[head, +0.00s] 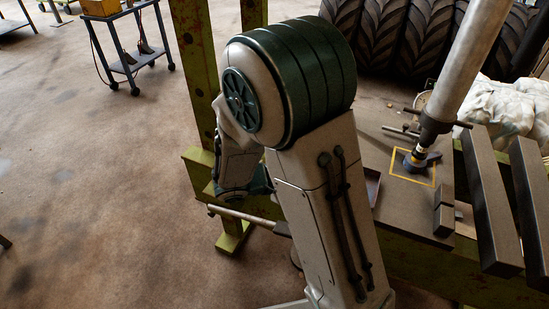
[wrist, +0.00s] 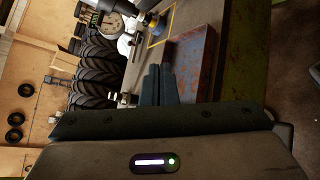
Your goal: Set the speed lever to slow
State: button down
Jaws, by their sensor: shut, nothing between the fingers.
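My gripper (wrist: 160,74) shows in the wrist view with its dark fingers together and nothing between them. It points toward the press bench and appears near a rusty red block or tray (wrist: 191,62); I cannot tell whether they touch. In the head view my own arm hides the gripper. A pale rod (head: 243,216) sticks out left from a grey block low on the bench side. Short thin bars (head: 400,131) lie behind the bench plate near the press ram. I cannot tell which of these, if any, is the speed lever, and no slow marking is readable.
The press ram (head: 465,70) stands over a yellow-outlined square (head: 430,182) on the bench plate. Heavy steel bars (head: 492,215) lie at the right. A round gauge (wrist: 111,26) and tyres (wrist: 92,75) show beyond.

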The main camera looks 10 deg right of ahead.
jog(key=w+a+f+n+t+y+b, duration=0.1)
jog(key=w+a+f+n+t, duration=0.3)
jog(key=a+t, duration=0.2)
jog(key=w+a+f+n+t+b, duration=0.1)
jog(key=w+a+f+n+t, duration=0.3)
jog(key=a+n+t, duration=0.1)
jog(key=shift+w+a+f+t+y+b, duration=0.4)
jog(key=shift+a+t, duration=0.2)
jog(key=shift+a, duration=0.1)
jog(key=x, duration=1)
jog(key=shift+d+p, duration=0.1)
jog(key=shift+p, duration=0.3)
jog(key=shift+s, duration=0.1)
